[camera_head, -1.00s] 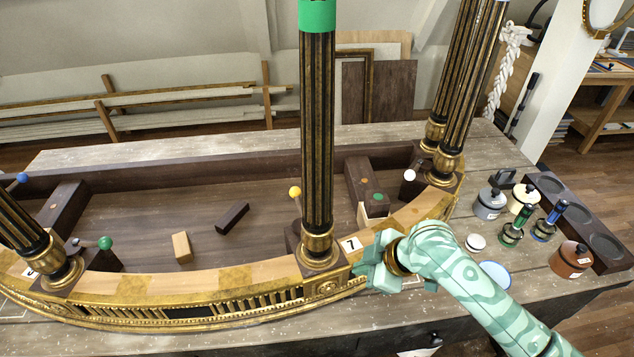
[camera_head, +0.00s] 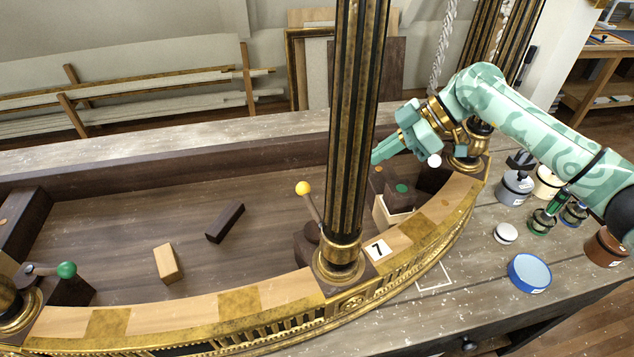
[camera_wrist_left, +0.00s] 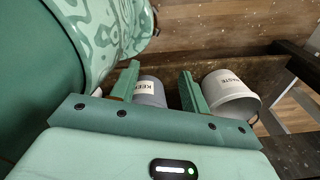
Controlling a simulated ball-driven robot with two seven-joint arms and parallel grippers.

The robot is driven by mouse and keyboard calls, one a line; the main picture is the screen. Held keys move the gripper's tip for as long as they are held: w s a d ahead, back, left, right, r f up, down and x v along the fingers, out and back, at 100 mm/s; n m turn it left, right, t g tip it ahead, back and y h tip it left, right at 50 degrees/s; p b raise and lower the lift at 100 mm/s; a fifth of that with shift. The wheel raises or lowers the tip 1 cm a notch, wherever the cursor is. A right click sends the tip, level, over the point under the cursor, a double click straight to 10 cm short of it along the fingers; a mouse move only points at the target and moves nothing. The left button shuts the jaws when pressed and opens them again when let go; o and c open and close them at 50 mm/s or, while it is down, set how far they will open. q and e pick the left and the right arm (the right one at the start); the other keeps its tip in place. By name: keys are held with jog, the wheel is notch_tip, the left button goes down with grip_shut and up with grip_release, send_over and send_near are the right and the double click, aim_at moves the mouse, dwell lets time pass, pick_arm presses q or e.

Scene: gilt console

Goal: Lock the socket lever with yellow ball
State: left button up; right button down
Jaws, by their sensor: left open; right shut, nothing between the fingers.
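The lever with the yellow ball (camera_head: 303,188) stands in the head view just left of the middle fluted column, its thin rod (camera_head: 312,211) leaning slightly to the left. Its lower end goes into a dark socket block (camera_head: 308,243) partly hidden behind the column foot. My right gripper (camera_head: 378,158) is shut and empty, above the inner part of the frame, right of the column and apart from the yellow ball. My left gripper (camera_wrist_left: 157,88) shows only in the left wrist view, open, with two containers beyond its fingers.
The middle column (camera_head: 355,130) stands between my right gripper and the yellow ball. A lever with a green ball (camera_head: 66,270) is at lower left, and a white ball (camera_head: 434,160) is near my right gripper. Two loose blocks (camera_head: 168,263) (camera_head: 225,222) lie inside the frame. Jars (camera_head: 515,187) stand at right.

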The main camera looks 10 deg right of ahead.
send_near(311, 209)
jog(key=shift+w+a+f, duration=1.8)
jog(key=shift+w+f, duration=0.05)
jog(key=shift+w, duration=0.95)
pick_arm(q)
jog(key=shift+s+d+f+b, duration=0.25)
jog(key=shift+s+f+b, duration=0.15)
jog(key=shift+s, duration=0.35)
